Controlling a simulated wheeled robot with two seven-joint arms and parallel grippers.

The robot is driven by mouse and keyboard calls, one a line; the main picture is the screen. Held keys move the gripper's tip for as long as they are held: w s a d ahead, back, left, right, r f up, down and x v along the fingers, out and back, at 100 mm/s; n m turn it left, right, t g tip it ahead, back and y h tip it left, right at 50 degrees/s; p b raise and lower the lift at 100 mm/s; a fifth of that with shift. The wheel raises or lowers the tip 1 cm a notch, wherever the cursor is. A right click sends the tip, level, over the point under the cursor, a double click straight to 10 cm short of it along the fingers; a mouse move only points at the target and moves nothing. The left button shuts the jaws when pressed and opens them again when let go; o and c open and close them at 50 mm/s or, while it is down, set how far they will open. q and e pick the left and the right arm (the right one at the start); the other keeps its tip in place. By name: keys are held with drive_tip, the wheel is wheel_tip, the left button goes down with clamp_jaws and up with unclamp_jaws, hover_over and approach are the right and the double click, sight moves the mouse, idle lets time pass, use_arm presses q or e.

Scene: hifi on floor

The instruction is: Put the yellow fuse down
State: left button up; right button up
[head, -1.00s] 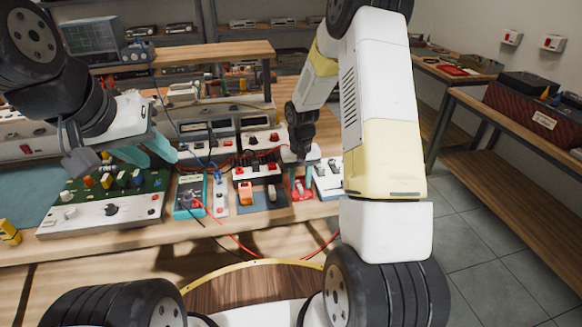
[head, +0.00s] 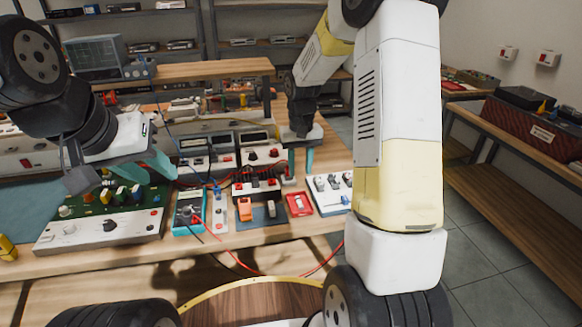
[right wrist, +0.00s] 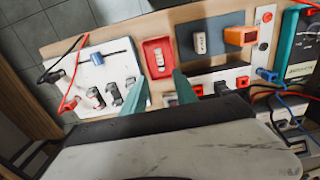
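A small pale piece, perhaps the yellow fuse, lies in a red tray (head: 299,204). It also shows in the right wrist view (right wrist: 159,58), where its colour looks cream rather than clear yellow. My right gripper (head: 301,162) is above and behind the tray in the head view. In the right wrist view its teal fingers (right wrist: 160,92) are apart with nothing between them, and the tray lies beyond the tips. My left gripper (head: 120,172) is open above the green board (head: 140,203), with no object visible between its fingers.
A white switch panel (head: 328,194) stands right of the red tray, and a dark mat with an orange block (head: 245,209) left of it. Red and black cables cross the table's front edge. Instruments crowd behind. A yellow object (head: 7,247) sits at the far left.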

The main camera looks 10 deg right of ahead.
drive_tip(key=s+a+r+t+y, duration=0.1)
drive_tip(key=s+r+t, duration=0.2)
drive_tip(key=s+r, duration=0.6)
drive_tip(key=s+a+r+t+y, duration=0.1)
drive_tip(key=s+r+t, duration=0.2)
drive_tip(key=s+r, duration=0.7)
drive_tip(key=s, duration=0.5)
drive_tip(key=shift+s+r, duration=0.15)
drive_tip(key=shift+r, duration=0.15)
drive_tip(key=shift+a, duration=0.1)
